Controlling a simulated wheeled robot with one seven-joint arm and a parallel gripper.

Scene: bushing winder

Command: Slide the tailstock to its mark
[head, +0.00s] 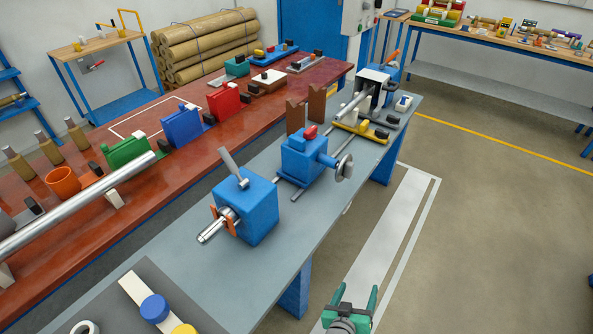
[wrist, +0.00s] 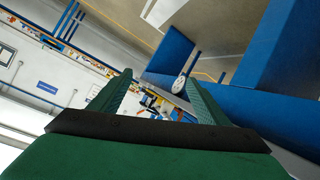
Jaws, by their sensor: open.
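The tailstock (head: 303,160) appears to be the blue block with a red knob on top and a grey handwheel at its right. It stands on rails (head: 285,186) on the grey bench, between a blue box with a lever and spindle (head: 256,212) and a farther machine unit (head: 375,83). I cannot make out its mark. My gripper (head: 356,297) has green fingers, open and empty, low in the head view, over the floor right of the bench and apart from the tailstock. The wrist view shows its fingers (wrist: 158,85) spread apart; I cannot pick out the tailstock there.
The grey bench (head: 215,275) has blue legs. A yellow-based fixture (head: 361,131) sits beyond the tailstock. A red table (head: 75,225) with blocks and a long metal bar runs along the left. Floor (head: 470,220) right of the bench is clear.

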